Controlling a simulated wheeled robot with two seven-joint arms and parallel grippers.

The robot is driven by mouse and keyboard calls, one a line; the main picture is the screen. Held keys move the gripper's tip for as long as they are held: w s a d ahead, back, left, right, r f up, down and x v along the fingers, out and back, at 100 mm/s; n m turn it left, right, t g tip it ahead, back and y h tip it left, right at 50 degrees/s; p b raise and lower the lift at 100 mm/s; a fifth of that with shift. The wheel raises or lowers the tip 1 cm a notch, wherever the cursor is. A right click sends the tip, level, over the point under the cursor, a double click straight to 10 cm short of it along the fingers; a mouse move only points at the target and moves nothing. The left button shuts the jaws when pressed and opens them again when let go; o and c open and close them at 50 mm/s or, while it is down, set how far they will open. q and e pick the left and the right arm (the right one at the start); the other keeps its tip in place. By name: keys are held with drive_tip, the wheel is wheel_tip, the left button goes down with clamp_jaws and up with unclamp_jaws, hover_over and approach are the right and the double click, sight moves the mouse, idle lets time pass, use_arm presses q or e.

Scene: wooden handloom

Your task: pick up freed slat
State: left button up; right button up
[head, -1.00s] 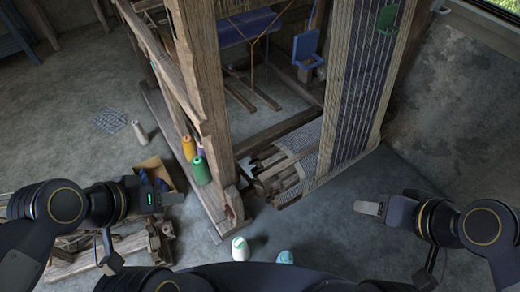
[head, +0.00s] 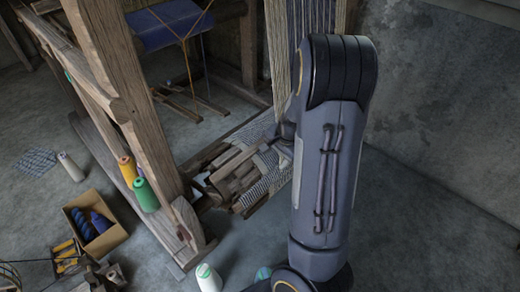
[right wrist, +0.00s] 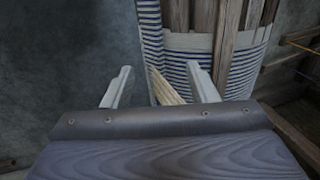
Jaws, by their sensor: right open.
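Several wooden slats (head: 232,176) lie with blue-and-white striped cloth (head: 268,178) at the loom's lower front in the head view. In the right wrist view, slats (right wrist: 228,60) stand against the striped cloth (right wrist: 242,78). One short, pale slat (right wrist: 166,90) leans at a slant at the cloth's left edge. My right gripper (right wrist: 160,86) is open, with its two pale fingers on either side of this slat. I cannot tell whether they touch it. In the head view my right forearm hides most of that gripper. My left gripper is out of the picture.
The wooden loom frame (head: 122,85) rises left of my right arm. Green (head: 145,194) and orange (head: 127,170) thread cones stand at its foot. A cardboard box (head: 106,240) with blue rolls sits left. The floor at right (head: 420,230) is clear.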

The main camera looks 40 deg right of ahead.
drive_tip(key=b, duration=0.1)
hover_over(250, 151)
drive_tip(key=s, duration=0.2)
drive_tip(key=b+x, duration=0.2)
drive_tip(key=x, duration=0.3)
drive_tip(key=shift+w, duration=0.15)
drive_tip(key=shift+r, duration=0.1)
drive_tip(key=c, duration=1.1)
